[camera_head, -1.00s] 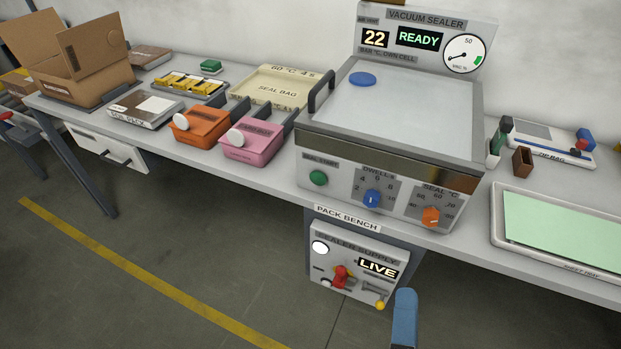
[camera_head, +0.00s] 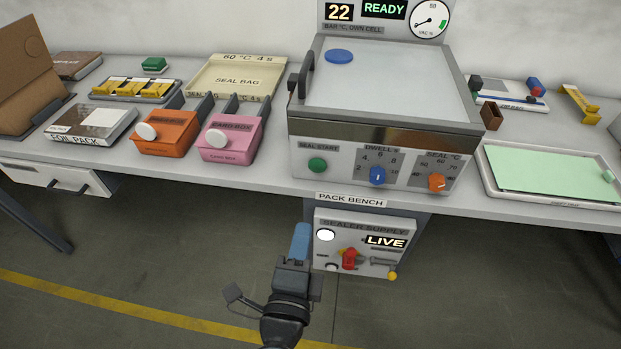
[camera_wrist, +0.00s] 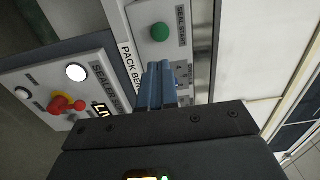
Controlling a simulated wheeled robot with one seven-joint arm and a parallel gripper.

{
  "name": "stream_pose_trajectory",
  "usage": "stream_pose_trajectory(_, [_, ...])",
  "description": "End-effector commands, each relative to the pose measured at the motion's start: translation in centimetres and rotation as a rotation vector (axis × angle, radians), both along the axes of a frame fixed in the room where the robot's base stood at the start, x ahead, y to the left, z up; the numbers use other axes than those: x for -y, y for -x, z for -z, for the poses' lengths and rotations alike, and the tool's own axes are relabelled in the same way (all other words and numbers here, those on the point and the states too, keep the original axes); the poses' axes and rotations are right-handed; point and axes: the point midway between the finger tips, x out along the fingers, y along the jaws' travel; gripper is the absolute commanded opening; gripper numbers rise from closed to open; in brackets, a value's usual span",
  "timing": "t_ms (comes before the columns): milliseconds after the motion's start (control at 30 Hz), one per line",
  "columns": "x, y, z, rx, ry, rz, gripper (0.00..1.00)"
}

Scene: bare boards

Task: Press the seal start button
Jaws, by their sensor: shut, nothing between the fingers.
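The green seal start button (camera_head: 317,165) is on the left of the vacuum sealer's (camera_head: 305,180) front panel, under a "SEAL START" label. It also shows in the wrist view (camera_wrist: 160,32), beyond my fingertips. My gripper (camera_head: 301,232) is shut and empty, with its blue fingers together. In the head view it is below the bench edge, in front of the supply panel's left side. The fingers also show in the wrist view (camera_wrist: 158,68), apart from the button. The sealer's display (camera_head: 384,9) reads READY.
Beside the button are a blue dwell knob (camera_head: 377,176) and an orange seal temperature knob (camera_head: 436,182). Below the bench is the sealer supply panel (camera_head: 335,250) with a red switch (camera_head: 349,259), reading LIVE. Orange (camera_head: 166,134) and pink (camera_head: 229,140) boxes stand left of the sealer.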

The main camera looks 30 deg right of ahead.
Motion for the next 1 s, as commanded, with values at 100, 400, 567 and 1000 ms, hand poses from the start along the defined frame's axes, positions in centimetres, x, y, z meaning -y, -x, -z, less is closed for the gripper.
stream_pose_trajectory(100, [0.2,-0.3,-0.1,0.001,0.001,0.000,0.00])
stream_pose_trajectory(400, [2.9,-4.0,-0.2,0.002,0.002,0.002,0.00])
stream_pose_trajectory(567, [4.8,-6.5,-0.3,0.002,0.003,0.002,0.00])
stream_pose_trajectory(1000, [8.1,-11.1,-0.1,0.001,0.001,0.000,0.00])
